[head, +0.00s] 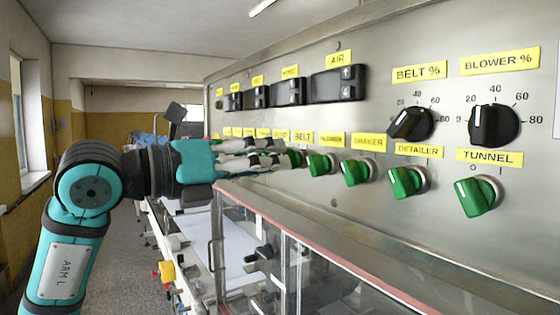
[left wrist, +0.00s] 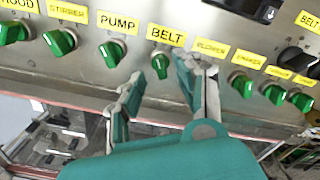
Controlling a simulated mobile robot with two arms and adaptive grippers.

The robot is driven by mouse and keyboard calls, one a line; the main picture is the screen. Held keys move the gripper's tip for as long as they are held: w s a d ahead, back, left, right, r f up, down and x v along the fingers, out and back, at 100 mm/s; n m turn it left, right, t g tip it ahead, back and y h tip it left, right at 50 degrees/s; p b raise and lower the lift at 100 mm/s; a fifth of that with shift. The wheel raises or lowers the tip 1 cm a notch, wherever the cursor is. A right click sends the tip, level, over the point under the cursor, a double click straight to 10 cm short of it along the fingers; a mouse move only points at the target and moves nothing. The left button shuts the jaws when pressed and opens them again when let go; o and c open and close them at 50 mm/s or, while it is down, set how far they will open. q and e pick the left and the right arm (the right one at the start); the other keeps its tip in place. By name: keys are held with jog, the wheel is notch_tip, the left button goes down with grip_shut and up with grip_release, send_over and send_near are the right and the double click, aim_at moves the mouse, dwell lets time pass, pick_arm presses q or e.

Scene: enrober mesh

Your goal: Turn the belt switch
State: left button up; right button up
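The belt switch (left wrist: 161,65) is a green knob under the yellow BELT label (left wrist: 166,36) in the left wrist view. Its grip looks close to upright. In the head view its label (head: 303,137) shows, and the knob is mostly hidden behind my fingers. My left gripper (head: 284,158) reaches in from the left, close to the panel. In the left wrist view its two fingers (left wrist: 163,78) are apart, one on each side below the belt switch, with nothing between them. I cannot tell whether a finger touches the knob. My right gripper is not in view.
Similar green knobs flank it: the pump knob (left wrist: 112,52) on the left, the blower knob (head: 321,164) and shaker knob (head: 357,172) on the right. Black dials (head: 493,125) sit higher on the steel panel. A clear-sided enclosure (head: 330,280) lies below the panel.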

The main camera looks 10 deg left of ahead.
pick_arm(q)
jog(key=v, duration=0.9)
